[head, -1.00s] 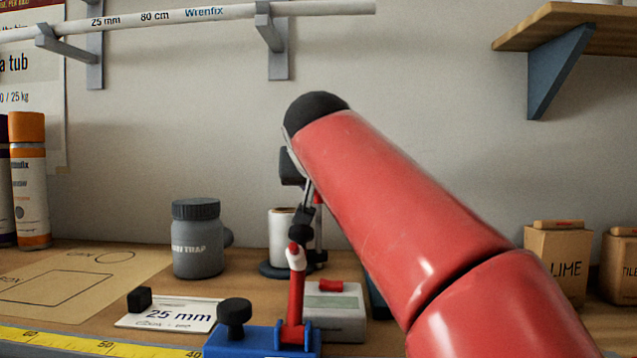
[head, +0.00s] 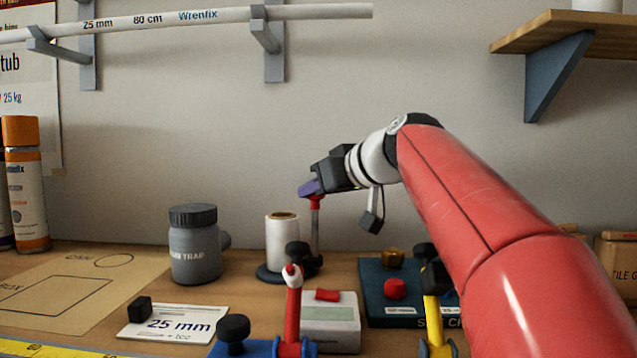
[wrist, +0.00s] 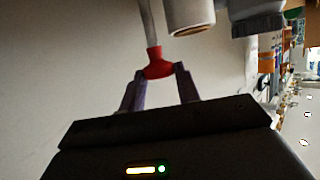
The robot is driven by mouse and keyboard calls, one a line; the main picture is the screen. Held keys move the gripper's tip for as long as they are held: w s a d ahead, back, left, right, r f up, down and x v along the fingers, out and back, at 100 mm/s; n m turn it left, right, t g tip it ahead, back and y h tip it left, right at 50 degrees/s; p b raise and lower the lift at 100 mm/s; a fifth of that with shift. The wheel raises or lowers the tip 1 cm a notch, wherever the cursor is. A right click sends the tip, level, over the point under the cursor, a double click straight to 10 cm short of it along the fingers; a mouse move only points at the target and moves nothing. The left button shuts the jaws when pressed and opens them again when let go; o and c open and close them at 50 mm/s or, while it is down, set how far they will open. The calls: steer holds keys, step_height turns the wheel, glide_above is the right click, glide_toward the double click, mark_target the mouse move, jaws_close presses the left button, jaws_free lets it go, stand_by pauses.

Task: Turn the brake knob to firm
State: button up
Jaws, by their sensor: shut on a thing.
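A red knob (head: 316,202) tops a thin grey post beside a white roll (head: 282,242) on a dark round base (head: 268,274). My gripper (head: 308,188) reaches it from the right, with its purple fingers at the knob. In the wrist view, my gripper (wrist: 158,72) is shut on the red knob (wrist: 154,56), one finger on each side. The grey rod (wrist: 148,20) runs on from the knob, and the roll (wrist: 190,15) is beside it. No firm marking can be read, and the knob's turn cannot be told.
A grey jar (head: 195,250) stands left of the roll. In front are a red-handled clamp (head: 293,310), a pale box (head: 331,325) and a yellow clamp (head: 433,325). A dark blue case (head: 385,318) lies to the right.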

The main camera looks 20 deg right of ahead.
steer(key=shift+d+n+g+y+p, duration=0.15)
steer(key=shift+n+g+y+p, duration=0.15)
steer(key=shift+n+g+y, duration=0.35)
steer(key=shift+f+n, duration=0.1)
steer(key=shift+n, duration=0.15)
steer(key=o, duration=1)
steer(key=v, duration=0.7)
steer(key=shift+s+d, duration=0.25)
steer(key=shift+s, duration=0.05)
